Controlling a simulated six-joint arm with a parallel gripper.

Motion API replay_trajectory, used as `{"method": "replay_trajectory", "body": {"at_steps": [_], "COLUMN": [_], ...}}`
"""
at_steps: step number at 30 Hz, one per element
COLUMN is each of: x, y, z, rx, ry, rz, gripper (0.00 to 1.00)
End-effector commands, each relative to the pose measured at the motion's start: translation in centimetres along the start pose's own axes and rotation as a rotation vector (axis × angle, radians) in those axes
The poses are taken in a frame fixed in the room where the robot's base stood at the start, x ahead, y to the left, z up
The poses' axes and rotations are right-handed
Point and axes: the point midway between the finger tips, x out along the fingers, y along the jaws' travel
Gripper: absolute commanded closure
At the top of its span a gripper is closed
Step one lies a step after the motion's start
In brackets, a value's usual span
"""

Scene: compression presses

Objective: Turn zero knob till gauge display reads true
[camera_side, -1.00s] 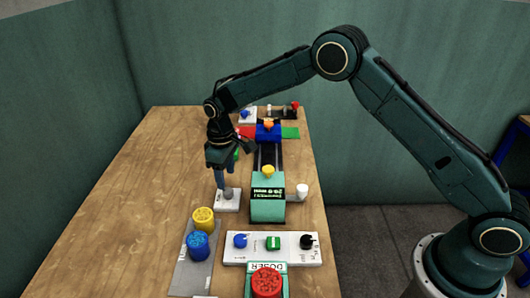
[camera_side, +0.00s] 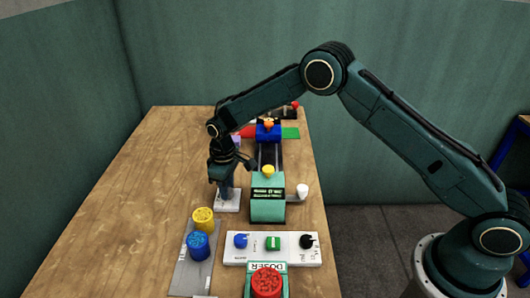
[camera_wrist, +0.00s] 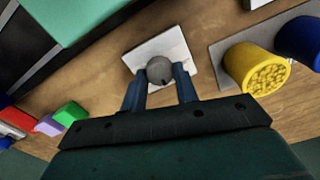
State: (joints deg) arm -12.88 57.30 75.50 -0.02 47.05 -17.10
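A round grey knob (camera_wrist: 160,70) sits on a small white plate (camera_wrist: 183,47), which also shows in the side view (camera_side: 228,206). My gripper (camera_wrist: 160,72) points down over it, with one blue finger on each side of the knob. The fingers stand apart; whether they touch the knob is unclear. In the side view my gripper (camera_side: 227,192) hides most of the knob. Right of it, the teal press (camera_side: 268,210) carries a dark display (camera_side: 268,194) with green characters too small to read.
Yellow (camera_side: 203,219) and blue (camera_side: 198,246) knobs stand on a grey plate in front. A white panel (camera_side: 290,256) with several controls and a red knob (camera_side: 267,283) are nearer the camera. A white-ended handle (camera_side: 302,191) sticks out right of the press. The table's left is clear.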

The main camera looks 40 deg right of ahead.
Motion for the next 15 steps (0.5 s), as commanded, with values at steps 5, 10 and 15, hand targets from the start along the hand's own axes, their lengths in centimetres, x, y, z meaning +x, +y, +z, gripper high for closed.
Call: {"method": "replay_trajectory", "body": {"at_steps": [5, 10, 15], "x": [-0.04, -0.05, -0.05], "y": [0.01, 0.01, 0.02], "z": [-0.01, -0.01, -0.01], "rx": [0.001, 0.017, 0.065], "ry": [0.0, 0.0, -0.002], "rz": [0.0, 0.0, 0.0], "gripper": [0.93, 0.93, 0.93]}}
